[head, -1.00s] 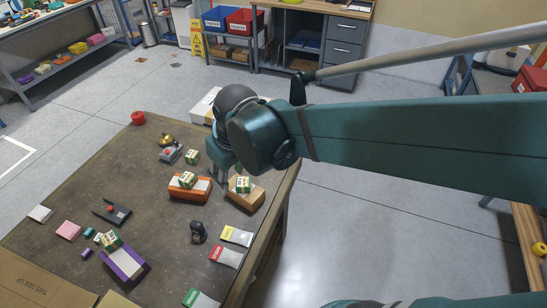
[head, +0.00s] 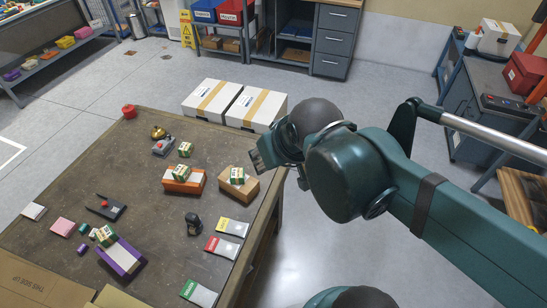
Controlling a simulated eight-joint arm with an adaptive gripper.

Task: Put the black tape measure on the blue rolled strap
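A small black object (head: 193,222), which looks like the black tape measure, stands on the brown table right of centre, left of the flat packets. I cannot clearly make out a blue rolled strap. A small dark blue-purple roll (head: 82,249) lies beside the purple box, but it is too small to tell whether it is the strap. My gripper (head: 256,160) is over the table's far right edge, close to the brown box and well away from the black object. No held thing shows, and its finger opening is unclear.
Table (head: 140,190) carries an orange box (head: 183,187), a brown box (head: 239,191) and a purple box (head: 121,257), each with a small green-white box on or against it. Several packets (head: 221,247) lie near the right edge. White cartons (head: 213,99) stand beyond the table.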

